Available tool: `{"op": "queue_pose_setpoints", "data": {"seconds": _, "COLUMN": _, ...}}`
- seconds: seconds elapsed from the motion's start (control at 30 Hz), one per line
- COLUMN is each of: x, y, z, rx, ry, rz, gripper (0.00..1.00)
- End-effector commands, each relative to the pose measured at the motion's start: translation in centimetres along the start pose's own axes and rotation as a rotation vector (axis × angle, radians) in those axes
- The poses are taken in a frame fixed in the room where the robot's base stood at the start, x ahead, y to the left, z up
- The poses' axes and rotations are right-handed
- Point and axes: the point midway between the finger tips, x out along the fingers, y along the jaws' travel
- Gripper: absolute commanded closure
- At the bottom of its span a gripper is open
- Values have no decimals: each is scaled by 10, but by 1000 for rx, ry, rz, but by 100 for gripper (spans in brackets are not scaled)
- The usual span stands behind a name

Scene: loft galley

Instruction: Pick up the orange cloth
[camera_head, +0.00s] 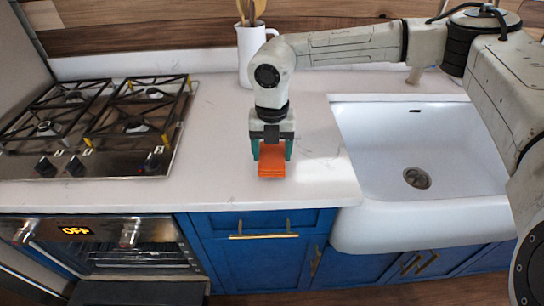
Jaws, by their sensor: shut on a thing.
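The orange cloth (271,163) is a small folded piece at the front part of the white counter, between the stove and the sink. My gripper (272,150) comes down on it from above, with one green finger at its left and one at its right. The fingers are shut on the cloth. The back of the cloth is hidden behind the gripper. I cannot tell whether the cloth touches the counter or is slightly above it.
A gas hob (105,125) lies at the left, above an oven (125,245). A white sink (455,195) is at the right. A white jug (246,58) with wooden utensils stands at the back. The white counter (215,140) is clear around the cloth. Blue cabinets (255,262) are below.

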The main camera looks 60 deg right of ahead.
Motion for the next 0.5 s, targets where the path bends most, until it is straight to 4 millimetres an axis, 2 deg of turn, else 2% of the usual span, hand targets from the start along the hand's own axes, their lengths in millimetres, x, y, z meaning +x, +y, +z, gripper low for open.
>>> {"op": "queue_pose_setpoints", "data": {"seconds": 0.07, "x": -13, "y": -3, "z": -4, "rx": -2, "ry": -3, "rz": -1, "gripper": 61}}
{"op": "queue_pose_setpoints", "data": {"seconds": 0.3, "x": -65, "y": -24, "z": -44, "rx": -3, "ry": -6, "rz": -3, "gripper": 61}}
{"op": "queue_pose_setpoints", "data": {"seconds": 0.5, "x": -84, "y": -46, "z": -87, "rx": -1, "ry": -3, "rz": -3, "gripper": 61}}
